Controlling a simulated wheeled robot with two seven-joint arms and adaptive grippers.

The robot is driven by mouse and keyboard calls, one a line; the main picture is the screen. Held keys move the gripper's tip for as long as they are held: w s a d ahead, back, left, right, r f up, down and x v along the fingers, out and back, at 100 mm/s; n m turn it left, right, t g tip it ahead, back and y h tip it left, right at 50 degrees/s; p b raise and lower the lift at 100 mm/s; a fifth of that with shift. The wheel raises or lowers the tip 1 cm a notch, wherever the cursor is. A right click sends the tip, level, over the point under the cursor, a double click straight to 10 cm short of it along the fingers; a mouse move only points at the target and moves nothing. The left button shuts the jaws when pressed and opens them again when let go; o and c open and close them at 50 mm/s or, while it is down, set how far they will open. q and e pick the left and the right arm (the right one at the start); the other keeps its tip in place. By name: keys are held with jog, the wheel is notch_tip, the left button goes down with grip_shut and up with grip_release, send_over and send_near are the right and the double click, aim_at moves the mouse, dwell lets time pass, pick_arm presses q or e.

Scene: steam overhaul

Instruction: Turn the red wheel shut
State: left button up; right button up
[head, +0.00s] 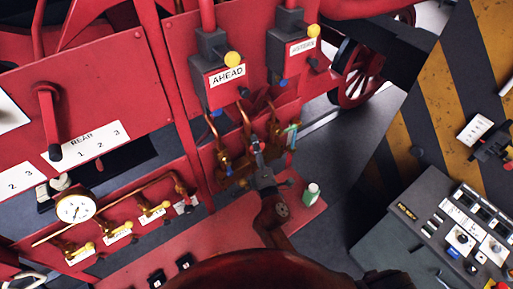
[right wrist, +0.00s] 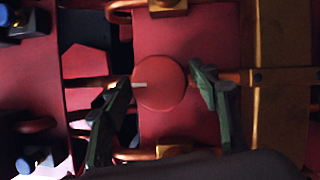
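In the right wrist view a round red disc (right wrist: 160,82), which looks like the red wheel, has a small pale mark at its left side. My right gripper (right wrist: 162,76) is open, with one dark green finger at each side of the disc. The fingertips are close to its rim; I cannot tell whether they touch. In the head view my right gripper (head: 258,148) is at the copper pipework below the AHEAD box, and the wheel is hidden or too small to tell there. My left gripper is in neither view.
The AHEAD lever box (head: 226,75) and a second lever box (head: 290,45) stand above the pipes. A small green-and-white bottle (head: 311,194) stands on the red ledge to the right. A gauge (head: 75,207) and brass taps are at left, a control panel (head: 465,235) at right.

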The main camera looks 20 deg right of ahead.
jog(key=shift+o, duration=0.3)
jog(key=s, duration=1.2)
jog(key=shift+a+f, duration=0.3)
jog(key=shift+f, duration=0.15)
